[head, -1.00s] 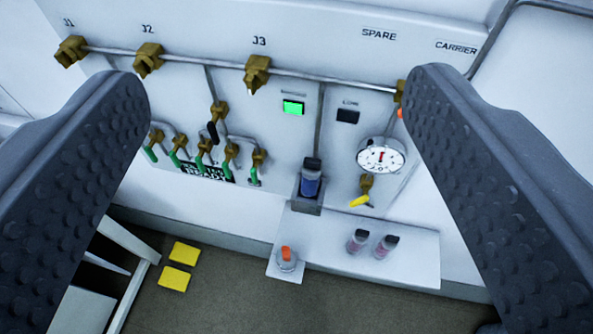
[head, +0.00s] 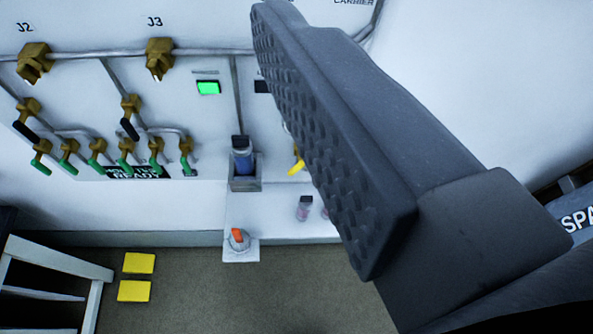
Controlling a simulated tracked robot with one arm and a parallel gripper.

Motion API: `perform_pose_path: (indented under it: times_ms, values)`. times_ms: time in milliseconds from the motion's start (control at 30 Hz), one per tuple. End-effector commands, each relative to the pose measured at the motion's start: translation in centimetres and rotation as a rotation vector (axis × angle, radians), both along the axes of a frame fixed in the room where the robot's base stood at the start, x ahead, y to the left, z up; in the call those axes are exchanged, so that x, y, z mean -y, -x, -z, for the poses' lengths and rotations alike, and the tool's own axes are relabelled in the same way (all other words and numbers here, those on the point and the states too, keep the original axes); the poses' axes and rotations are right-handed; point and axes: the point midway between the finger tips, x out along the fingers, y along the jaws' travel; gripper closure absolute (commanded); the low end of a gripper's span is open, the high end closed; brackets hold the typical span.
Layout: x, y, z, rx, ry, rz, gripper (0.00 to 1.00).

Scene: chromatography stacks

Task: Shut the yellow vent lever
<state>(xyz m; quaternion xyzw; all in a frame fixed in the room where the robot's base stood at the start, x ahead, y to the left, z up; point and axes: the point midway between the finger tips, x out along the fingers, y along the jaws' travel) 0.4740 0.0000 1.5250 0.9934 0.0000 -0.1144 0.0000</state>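The yellow vent lever (head: 297,166) shows as a small slanted yellow piece on the white panel, right of the blue-filled vial in its holder (head: 243,165). The finger of my gripper (head: 335,140) covers the area just right of it, hiding its valve body and the round gauge. Only this one large dark finger is in view, its studded inner pad bare and facing left. It is in the foreground, and I cannot tell its distance from the lever. The other finger is out of view. I see nothing held.
Green-handled valves (head: 125,150) and black-handled valves stand left on the panel. A lit green indicator (head: 208,87) is above. A white shelf (head: 270,215) below carries an orange-topped item (head: 238,240) and small vials (head: 304,208). Yellow pads (head: 138,263) lie on the floor.

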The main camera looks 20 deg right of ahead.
Motion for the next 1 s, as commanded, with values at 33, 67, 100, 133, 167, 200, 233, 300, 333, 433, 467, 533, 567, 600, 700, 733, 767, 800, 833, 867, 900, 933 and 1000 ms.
perform_pose_path:
  times_ms: [33,67,100,133,167,200,233,300,333,433,467,533,567,600,700,733,767,800,833,867,900,933,1000]
  values:
    - [0.0,0.0,0.0,0.000,-0.001,0.000,0.43]
    - [0.0,-0.1,0.1,0.001,-0.004,0.000,0.51]
    - [0.0,-0.2,0.3,0.002,-0.014,-0.001,0.62]
    - [-0.1,-0.4,0.5,0.003,-0.025,-0.001,0.71]
    - [-0.1,-0.7,0.9,0.006,-0.042,-0.003,0.79]
    - [-0.1,-1.2,1.5,0.012,-0.073,-0.004,0.90]
    - [-0.2,-1.7,2.1,0.015,-0.101,-0.004,0.99]
    - [-0.2,-3.0,3.8,0.028,-0.192,-0.004,1.00]
    - [-0.2,-3.7,4.6,0.035,-0.239,-0.004,1.00]
    - [-0.1,-6.1,8.0,0.056,-0.418,0.008,1.00]
    - [0.0,-6.8,8.9,0.067,-0.476,0.015,1.00]
    - [0.3,-8.2,11.0,0.089,-0.610,0.032,1.00]
    - [0.5,-8.8,12.1,0.095,-0.664,0.042,1.00]
    - [0.8,-9.5,13.6,0.106,-0.740,0.058,1.00]
    - [1.8,-11.3,17.2,0.133,-0.924,0.104,1.00]
    - [2.1,-11.8,18.4,0.144,-0.977,0.120,1.00]
    - [2.5,-12.2,19.6,0.150,-1.031,0.137,1.00]
    - [3.0,-12.7,21.1,0.166,-1.101,0.162,1.00]
    - [3.4,-13.0,22.3,0.177,-1.153,0.181,1.00]
    - [3.9,-13.3,23.5,0.192,-1.204,0.200,1.00]
    - [4.4,-13.7,25.3,0.205,-1.269,0.229,1.00]
    - [4.9,-13.9,26.7,0.218,-1.318,0.253,1.00]
    - [6.0,-14.4,29.8,0.250,-1.428,0.310,1.00]
